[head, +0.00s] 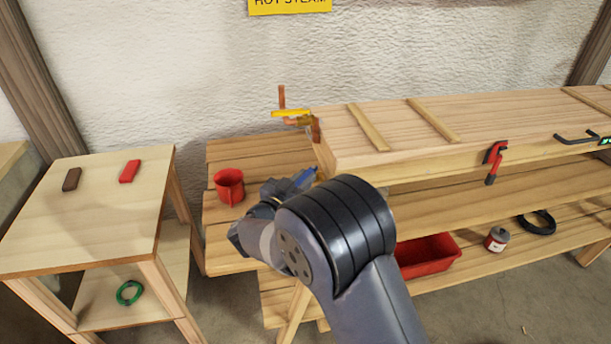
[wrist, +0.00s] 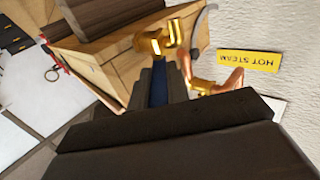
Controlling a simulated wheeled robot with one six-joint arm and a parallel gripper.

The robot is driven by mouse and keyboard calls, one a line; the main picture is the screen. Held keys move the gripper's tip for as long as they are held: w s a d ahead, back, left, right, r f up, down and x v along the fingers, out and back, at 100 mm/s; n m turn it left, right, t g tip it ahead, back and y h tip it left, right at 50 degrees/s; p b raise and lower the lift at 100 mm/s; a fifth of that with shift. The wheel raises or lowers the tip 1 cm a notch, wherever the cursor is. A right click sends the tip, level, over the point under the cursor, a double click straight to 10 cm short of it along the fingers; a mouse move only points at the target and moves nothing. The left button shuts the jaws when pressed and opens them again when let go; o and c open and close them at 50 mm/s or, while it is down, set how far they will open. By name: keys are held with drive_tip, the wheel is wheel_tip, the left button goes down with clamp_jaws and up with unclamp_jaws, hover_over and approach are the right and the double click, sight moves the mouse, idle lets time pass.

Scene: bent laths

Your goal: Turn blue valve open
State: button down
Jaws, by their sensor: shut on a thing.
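The blue valve's lever (head: 304,178) shows beside my gripper at the left end of the wooden box. In the wrist view the blue lever (wrist: 158,82) runs between the two dark fingers of my gripper (wrist: 160,88), which is shut on it. The brass valve body (wrist: 153,43) sits just beyond the fingertips, near the box's end. In the head view my gripper (head: 288,190) is partly hidden by my own wrist, and the valve body is hidden there too. How far the lever is turned is hard to tell.
A second valve with a yellow lever (head: 291,113) and copper pipe is at the box's (head: 350,158) upper left; copper and brass pipework (wrist: 215,85) also shows close right of the fingers. A side table (head: 90,215) is further left.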

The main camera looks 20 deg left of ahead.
idle(0.5)
drive_tip(key=c, duration=1.6)
unclamp_jaws()
drive_tip(key=shift+c, duration=0.2)
drive_tip(key=shift+s+a, duration=0.1)
drive_tip(key=v, duration=1)
drive_tip(key=shift+s+b, duration=0.25)
drive_tip(key=shift+b, duration=0.2)
drive_tip(key=shift+a, duration=0.15)
